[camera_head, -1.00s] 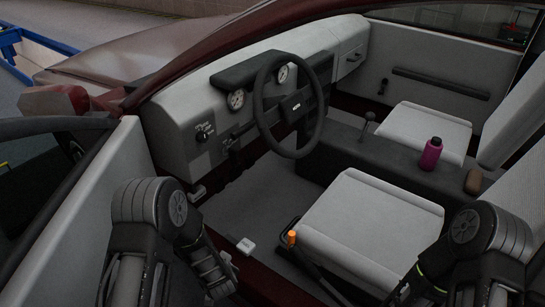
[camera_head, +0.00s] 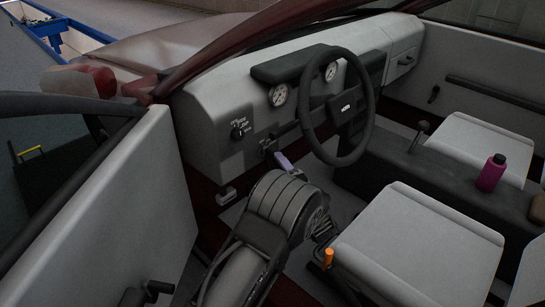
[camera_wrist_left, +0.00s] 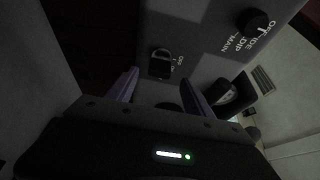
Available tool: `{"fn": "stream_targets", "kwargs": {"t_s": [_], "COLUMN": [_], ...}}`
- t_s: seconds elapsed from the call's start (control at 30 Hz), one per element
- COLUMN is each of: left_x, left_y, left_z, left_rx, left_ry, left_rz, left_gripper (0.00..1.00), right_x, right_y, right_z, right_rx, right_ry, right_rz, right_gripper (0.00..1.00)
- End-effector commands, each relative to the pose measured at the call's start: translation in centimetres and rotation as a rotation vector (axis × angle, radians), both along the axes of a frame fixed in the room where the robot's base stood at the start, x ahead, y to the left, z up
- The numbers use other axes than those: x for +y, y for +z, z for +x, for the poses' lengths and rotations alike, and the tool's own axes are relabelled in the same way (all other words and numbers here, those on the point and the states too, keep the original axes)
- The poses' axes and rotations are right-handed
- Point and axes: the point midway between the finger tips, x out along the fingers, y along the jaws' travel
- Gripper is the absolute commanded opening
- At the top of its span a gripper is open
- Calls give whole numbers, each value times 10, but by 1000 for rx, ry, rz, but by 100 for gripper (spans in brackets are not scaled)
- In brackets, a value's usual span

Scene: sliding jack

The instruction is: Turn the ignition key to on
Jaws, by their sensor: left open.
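The ignition key (camera_head: 266,146) is a small dark piece on the grey dashboard, below and right of the round switch. In the left wrist view the dark key (camera_wrist_left: 161,63) stands in front of the finger gap, with a white label beside it. My left gripper (camera_head: 283,161) is just below and right of the key in the head view; one purple fingertip shows there. In the wrist view the left gripper (camera_wrist_left: 162,92) is open and empty, its purple fingers apart, with the key ahead of them. My right gripper is not in view.
A round light switch (camera_head: 239,131) with white labels is close by; it also shows in the wrist view (camera_wrist_left: 255,22). The steering wheel (camera_head: 340,106) stands right of the gripper. The open door (camera_head: 120,215) is at left, the front seat (camera_head: 415,250) at right.

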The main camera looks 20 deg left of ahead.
Motion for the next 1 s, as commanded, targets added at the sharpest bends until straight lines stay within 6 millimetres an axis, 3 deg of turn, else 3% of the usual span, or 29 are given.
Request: {"fn": "stream_targets", "kwargs": {"t_s": [0.4, 0.8, 1.0], "left_x": [46, 52, 52], "left_y": [-1, 0, 0], "left_z": [39, 46, 46], "left_rx": [-1, 1, 0], "left_ry": [2, 0, 0], "left_rz": [0, 1, 0], "left_gripper": [60, 60, 44], "right_x": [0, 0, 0], "right_y": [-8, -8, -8], "right_z": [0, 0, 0], "right_rx": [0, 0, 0], "right_ry": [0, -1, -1], "right_rz": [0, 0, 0], "right_gripper": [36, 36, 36]}}
